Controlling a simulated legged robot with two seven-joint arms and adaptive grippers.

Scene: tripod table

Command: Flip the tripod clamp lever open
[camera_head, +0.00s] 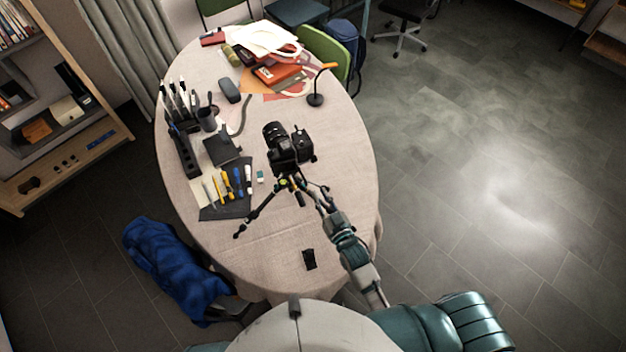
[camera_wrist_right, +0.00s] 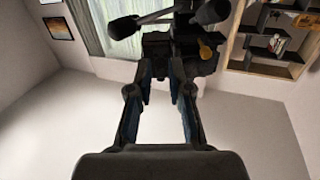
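A black camera (camera_head: 288,152) is mounted on a small black tripod (camera_head: 258,213) on the table. One tripod leg reaches down and left. My right gripper (camera_head: 321,203) is just right of and below the tripod head. In the wrist view my right gripper (camera_wrist_right: 162,88) is open, its two fingers apart with an empty gap between them. The dark tripod head (camera_wrist_right: 188,48) is just past the fingertips, with black-ended handles and a yellow knob (camera_wrist_right: 206,51). I cannot tell for sure which part is the clamp lever, or whether the fingertips touch anything. My left gripper is out of view.
The oval table (camera_head: 270,255) has a light cloth. Pens on a dark mat (camera_head: 228,207) lie left of the tripod. A small black object (camera_head: 309,259) lies near the front. A small lamp (camera_head: 316,99) and a cluttered pile (camera_head: 270,55) are behind. The front table area is mostly clear.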

